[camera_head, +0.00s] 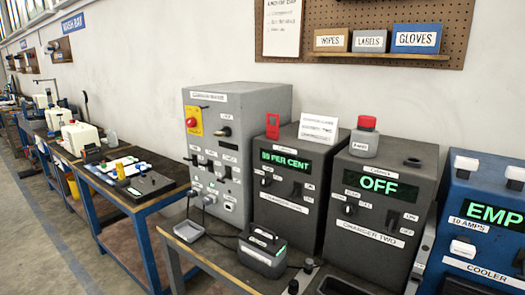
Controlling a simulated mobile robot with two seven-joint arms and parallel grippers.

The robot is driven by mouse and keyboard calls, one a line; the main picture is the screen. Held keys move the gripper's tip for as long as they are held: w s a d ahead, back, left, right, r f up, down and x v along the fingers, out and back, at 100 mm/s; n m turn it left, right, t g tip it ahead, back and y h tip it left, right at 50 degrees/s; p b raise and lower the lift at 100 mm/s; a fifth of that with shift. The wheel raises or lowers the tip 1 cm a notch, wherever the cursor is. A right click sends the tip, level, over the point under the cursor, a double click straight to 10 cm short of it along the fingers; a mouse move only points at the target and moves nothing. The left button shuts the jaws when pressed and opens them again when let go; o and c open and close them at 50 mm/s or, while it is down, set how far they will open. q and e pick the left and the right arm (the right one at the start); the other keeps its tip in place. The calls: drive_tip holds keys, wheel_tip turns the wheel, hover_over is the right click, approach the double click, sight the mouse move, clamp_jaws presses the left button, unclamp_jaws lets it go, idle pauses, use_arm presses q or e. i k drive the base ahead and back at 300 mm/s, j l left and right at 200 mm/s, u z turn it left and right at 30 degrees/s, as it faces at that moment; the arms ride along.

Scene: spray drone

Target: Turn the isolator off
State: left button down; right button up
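A grey charging cabinet (262,104) stands on the bench at the middle. Its front carries a red button on a yellow plate (192,120), a black handle (222,131) to the right of it, and several small switches below. The labels here are too small to read, so I cannot tell for certain which control is the isolator. The black handle looks like a rotary switch with its lever pointing left. Neither of my grippers shows in this view.
Charger one (291,210) reads "89 PER CENT"; charger two (371,236) reads "OFF". A grey battery pack (262,251) and small tray (188,231) stand before the cabinet. A blue cooler (480,247) stands at right. Open floor (32,225) lies at left.

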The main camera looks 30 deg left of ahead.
sight(191, 122)
drive_tip(key=u, duration=1.5)
drive_tip(key=i+j+z, duration=0.3)
drive_tip(key=i+z, duration=0.15)
drive_tip(key=i+j+z, duration=0.45)
drive_tip(key=i+j, duration=0.1)
drive_tip(key=i, duration=0.05)
